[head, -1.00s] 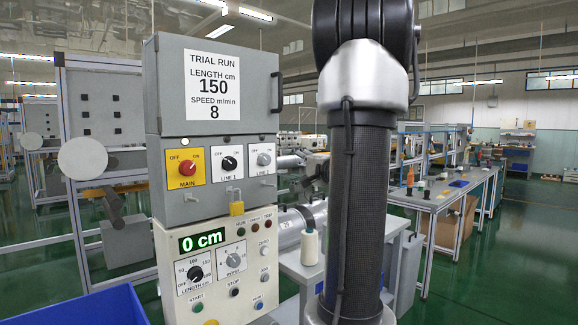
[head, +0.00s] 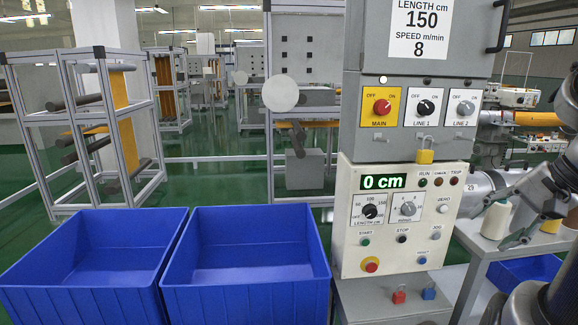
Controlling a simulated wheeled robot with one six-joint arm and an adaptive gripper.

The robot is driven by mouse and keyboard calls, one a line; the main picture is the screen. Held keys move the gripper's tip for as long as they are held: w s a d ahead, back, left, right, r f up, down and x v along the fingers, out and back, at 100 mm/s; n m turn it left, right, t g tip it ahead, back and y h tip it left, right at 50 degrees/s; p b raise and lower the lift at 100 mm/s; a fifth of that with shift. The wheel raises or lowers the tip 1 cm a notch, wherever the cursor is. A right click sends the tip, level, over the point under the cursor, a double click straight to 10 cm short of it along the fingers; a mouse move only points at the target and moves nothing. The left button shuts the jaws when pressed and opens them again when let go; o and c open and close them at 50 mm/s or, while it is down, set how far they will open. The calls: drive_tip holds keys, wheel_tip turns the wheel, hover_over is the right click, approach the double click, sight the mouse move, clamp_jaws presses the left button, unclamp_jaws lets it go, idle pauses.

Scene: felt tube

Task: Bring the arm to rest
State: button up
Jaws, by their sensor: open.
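My arm shows at the right edge of the head view, dark and partly cut off by the frame. My gripper (head: 514,226) is at its end, open, with dark fingers beside a white thread cone (head: 497,220) on a grey stand. I cannot tell whether the fingers touch the cone. Nothing is visibly held.
A control cabinet (head: 408,215) with a "0 cm" display stands right of centre, close to the arm. Two empty blue bins (head: 245,295) are at the lower left. Red and blue padlocks (head: 399,297) sit below the cabinet. Metal racks (head: 110,120) stand behind on green floor.

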drive_tip(key=s+a+r+n+g+h, duration=0.1)
drive_tip(key=s+a+r+n+h, duration=0.2)
drive_tip(key=a+n, duration=0.4)
drive_tip(key=s+r+n, duration=0.1)
drive_tip(key=n, duration=0.3)
drive_tip(key=shift+s+r+h, duration=0.15)
drive_tip(key=shift+r+h, duration=0.05)
drive_tip(key=shift+h, duration=0.1)
